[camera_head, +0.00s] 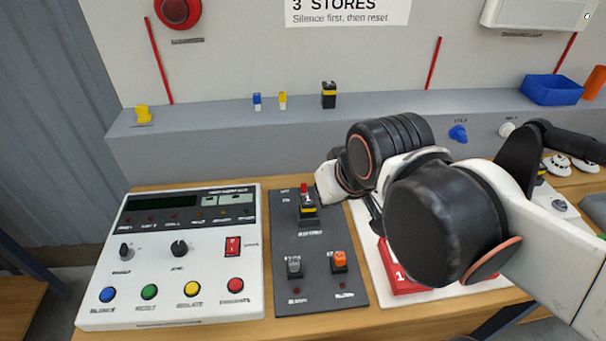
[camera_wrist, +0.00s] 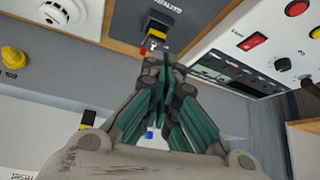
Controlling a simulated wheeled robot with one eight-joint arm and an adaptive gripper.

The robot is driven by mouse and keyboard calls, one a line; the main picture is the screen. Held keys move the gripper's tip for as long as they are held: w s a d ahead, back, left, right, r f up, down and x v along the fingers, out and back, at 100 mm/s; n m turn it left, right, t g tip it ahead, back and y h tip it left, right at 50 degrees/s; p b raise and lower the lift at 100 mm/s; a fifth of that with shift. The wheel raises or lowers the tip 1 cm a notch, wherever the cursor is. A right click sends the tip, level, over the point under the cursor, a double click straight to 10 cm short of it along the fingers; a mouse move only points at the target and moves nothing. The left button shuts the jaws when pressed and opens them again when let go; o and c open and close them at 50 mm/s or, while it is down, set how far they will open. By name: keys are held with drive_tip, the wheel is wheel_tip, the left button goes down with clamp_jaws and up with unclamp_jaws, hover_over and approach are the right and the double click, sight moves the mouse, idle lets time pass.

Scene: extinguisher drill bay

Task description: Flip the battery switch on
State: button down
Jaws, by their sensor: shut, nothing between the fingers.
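The battery switch (camera_head: 308,211) is at the top of the dark panel, with a yellow-and-black base and a red-tipped lever. Its lever points up toward the back wall, beside the small labels at its upper left. In the wrist view the switch's red tip (camera_wrist: 143,51) shows just left of my fingertips, with the "BATTERY" label above it. My gripper (camera_wrist: 166,62) is shut and empty, its fingertips very close to the lever; I cannot tell if they touch it. In the head view my arm hides most of the gripper, just right of the switch.
The same dark panel carries a grey switch (camera_head: 294,266) and an orange switch (camera_head: 339,260) lower down. A white control panel (camera_head: 192,317) with knobs and coloured buttons stands at left. A red block (camera_head: 405,284) is partly under my arm. A grey ledge (camera_head: 215,145) runs behind.

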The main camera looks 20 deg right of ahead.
drive_tip(key=w+r+g+p, duration=0.2)
drive_tip(key=w, duration=0.4)
drive_tip(key=m+g+p, duration=0.2)
drive_tip(key=g+p, duration=0.1)
hover_over(304, 188)
drive_tip(key=s, duration=0.2)
wheel_tip(304, 188, down, 3)
drive_tip(key=shift+m+g, duration=0.3)
drive_tip(key=shift+g, duration=0.6)
drive_tip(key=w+f, duration=0.2)
drive_tip(key=w+d+f+p, duration=0.1)
drive_tip(key=w+f, duration=0.2)
drive_tip(key=shift+w+f, duration=0.1)
drive_tip(key=shift+w, duration=0.25)
drive_tip(key=shift+f, duration=0.1)
wheel_tip(304, 188, down, 10)
drive_tip(key=b, duration=0.3)
drive_tip(key=shift+s, duration=0.1)
